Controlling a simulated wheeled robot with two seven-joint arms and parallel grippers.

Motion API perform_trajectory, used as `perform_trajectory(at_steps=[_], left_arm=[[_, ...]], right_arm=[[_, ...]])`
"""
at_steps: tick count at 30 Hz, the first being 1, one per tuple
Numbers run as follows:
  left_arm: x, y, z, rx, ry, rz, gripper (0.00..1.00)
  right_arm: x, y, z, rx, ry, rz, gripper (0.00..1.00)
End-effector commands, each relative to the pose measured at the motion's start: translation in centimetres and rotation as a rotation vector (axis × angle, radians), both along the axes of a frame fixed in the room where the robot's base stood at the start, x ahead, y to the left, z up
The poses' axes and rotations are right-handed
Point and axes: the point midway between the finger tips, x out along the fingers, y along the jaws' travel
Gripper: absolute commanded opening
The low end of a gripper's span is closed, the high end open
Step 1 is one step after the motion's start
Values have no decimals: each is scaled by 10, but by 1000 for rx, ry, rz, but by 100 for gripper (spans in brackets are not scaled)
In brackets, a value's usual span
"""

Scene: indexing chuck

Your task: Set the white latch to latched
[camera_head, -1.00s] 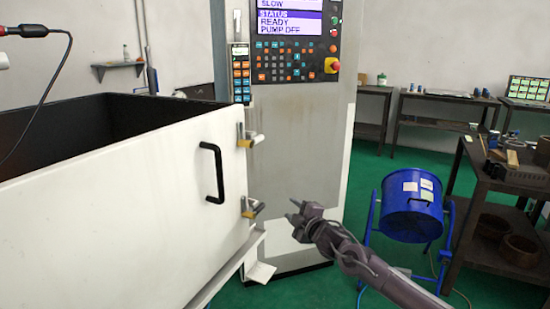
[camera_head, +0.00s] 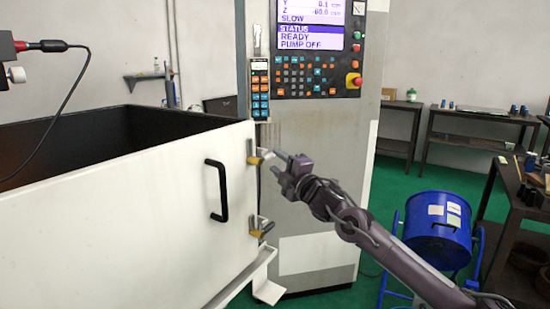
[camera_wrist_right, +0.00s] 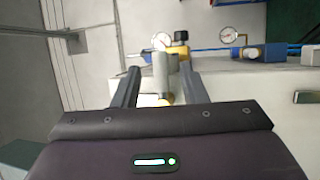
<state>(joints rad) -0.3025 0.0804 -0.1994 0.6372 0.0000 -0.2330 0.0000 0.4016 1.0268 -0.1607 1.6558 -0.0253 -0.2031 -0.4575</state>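The white latch (camera_head: 267,155) is the upper of two latches at the right edge of a white door panel (camera_head: 120,215). It has a pale lever and a brass-coloured end. My right gripper (camera_head: 278,163) is at this latch, with its fingers pointing left towards the door edge. In the right wrist view the gripper (camera_wrist_right: 160,85) is open, and the pale lever (camera_wrist_right: 160,72) stands between its two fingers. I cannot tell whether a finger touches it. My left gripper is not in view.
A second latch (camera_head: 262,229) sits lower on the same edge. A black handle (camera_head: 217,190) is on the panel. A machine control panel (camera_head: 305,55) with a keypad rises behind. A blue drum (camera_head: 437,228) stands at right, near dark tables (camera_head: 505,195).

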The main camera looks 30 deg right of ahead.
Motion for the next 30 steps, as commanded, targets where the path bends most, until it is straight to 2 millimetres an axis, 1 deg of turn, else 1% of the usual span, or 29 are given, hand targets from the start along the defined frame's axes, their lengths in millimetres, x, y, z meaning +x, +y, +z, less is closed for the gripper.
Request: perform_trajectory(at_steps=[1, 6, 10, 17, 18, 24, 27, 30], left_arm=[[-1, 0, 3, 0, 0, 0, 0], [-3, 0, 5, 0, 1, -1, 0], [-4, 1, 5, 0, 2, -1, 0], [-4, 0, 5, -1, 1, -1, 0], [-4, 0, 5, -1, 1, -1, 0], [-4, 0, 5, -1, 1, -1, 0], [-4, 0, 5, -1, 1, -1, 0], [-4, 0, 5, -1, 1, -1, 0]], right_arm=[[6, -1, 3, 5, -2, -2, 39], [18, -1, 4, 3, 0, -1, 39], [22, -1, 4, 1, 0, -1, 39], [22, 0, 3, 1, 0, -1, 39], [22, 0, 3, 1, 1, -1, 38], [22, 0, 3, 1, 1, -1, 11], [22, -1, 3, 1, 1, -1, 0], [22, -1, 3, 1, 1, -1, 0]])
